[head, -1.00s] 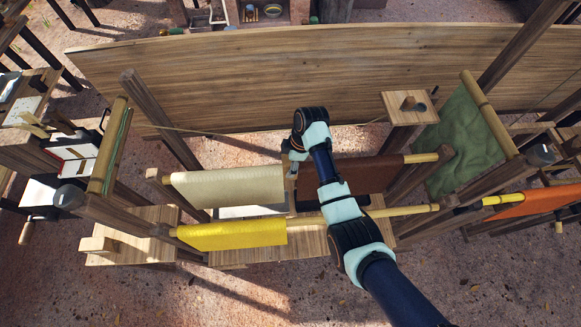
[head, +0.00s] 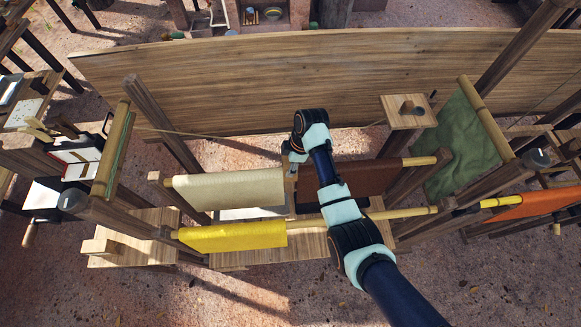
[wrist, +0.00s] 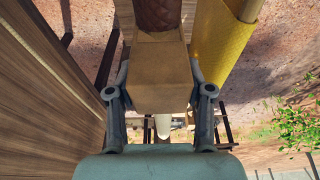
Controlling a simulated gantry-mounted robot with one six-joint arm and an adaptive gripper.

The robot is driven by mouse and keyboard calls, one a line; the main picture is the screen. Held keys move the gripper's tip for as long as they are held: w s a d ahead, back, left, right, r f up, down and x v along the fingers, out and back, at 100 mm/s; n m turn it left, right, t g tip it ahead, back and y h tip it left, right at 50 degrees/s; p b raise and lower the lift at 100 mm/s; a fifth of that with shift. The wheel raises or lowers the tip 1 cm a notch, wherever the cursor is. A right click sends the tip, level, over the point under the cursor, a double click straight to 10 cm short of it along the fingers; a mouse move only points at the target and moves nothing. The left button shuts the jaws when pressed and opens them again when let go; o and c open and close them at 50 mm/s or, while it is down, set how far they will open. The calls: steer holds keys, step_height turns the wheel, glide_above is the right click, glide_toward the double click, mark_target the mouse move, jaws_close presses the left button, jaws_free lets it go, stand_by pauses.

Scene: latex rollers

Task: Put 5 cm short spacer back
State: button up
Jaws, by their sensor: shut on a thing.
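My gripper (wrist: 160,76) is shut on a plain tan block (wrist: 160,88), with one finger against each side. I cannot tell from its look whether this block is the 5 cm short spacer. A brown round piece (wrist: 158,14) shows just beyond the block, and I cannot tell whether they touch. A small white tip (wrist: 163,126) shows below the block. In the head view my gripper (head: 293,170) is between the cream roller sheet (head: 228,189) and the brown sheet (head: 365,178).
A yellow sheet (head: 235,236) hangs on a pole in front; it also shows at the wrist view's right (wrist: 228,40). A long wooden board (head: 240,85) stands behind. A small stand (head: 396,117) with a peg is at the right, and a green sheet (head: 462,145) hangs beyond it.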

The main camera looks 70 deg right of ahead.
steer(key=shift+r, duration=0.25)
step_height(320, 180, up, 6)
steer(key=p, duration=0.5)
steer(key=shift+f, duration=0.3)
stand_by(0.3)
